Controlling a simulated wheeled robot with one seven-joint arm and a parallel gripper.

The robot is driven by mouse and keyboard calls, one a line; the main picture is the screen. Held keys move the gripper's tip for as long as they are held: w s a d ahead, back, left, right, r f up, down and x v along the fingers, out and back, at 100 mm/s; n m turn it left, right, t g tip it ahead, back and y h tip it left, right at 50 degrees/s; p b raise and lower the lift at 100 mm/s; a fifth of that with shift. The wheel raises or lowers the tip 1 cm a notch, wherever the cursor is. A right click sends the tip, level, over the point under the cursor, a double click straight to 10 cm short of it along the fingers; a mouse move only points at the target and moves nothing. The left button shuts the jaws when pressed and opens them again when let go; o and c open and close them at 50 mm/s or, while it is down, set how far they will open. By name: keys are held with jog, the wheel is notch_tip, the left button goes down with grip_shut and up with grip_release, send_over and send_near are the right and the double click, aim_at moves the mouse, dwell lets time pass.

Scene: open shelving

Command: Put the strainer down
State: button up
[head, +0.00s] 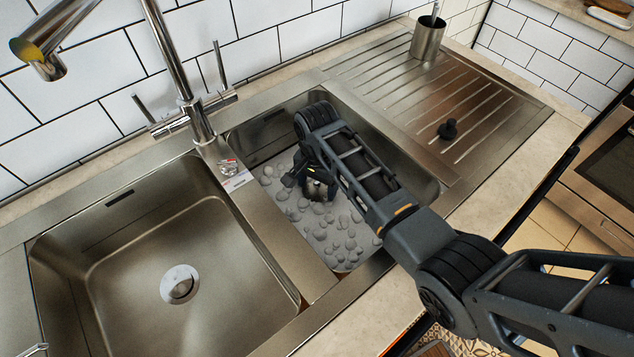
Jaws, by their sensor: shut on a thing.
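My gripper (312,186) points down into the right-hand basin (425,180) of the steel sink and is shut on the strainer. The strainer is mostly hidden by the gripper and my arm, so its shape and tilt cannot be made out. Whether it touches the basin's bottom cannot be told. Pale grey, rounded lumps or foam (318,232) cover the basin floor around the gripper.
The left basin (130,235) is empty, with a round drain (180,285). A faucet (185,90) rises behind the divider, where a small object (229,168) lies. The ribbed drainboard (375,80) holds a metal cup (428,40) and a small black object (449,129).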

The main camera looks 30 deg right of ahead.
aim_at(317, 183)
jog(key=shift+f, duration=0.45)
jog(key=o, duration=0.9)
jog(key=shift+f, duration=0.1)
jog(key=shift+c, duration=0.2)
jog(key=shift+o, duration=0.5)
jog(key=shift+s, duration=0.15)
notch_tip(317, 183, up, 13)
jog(key=shift+r, duration=0.2)
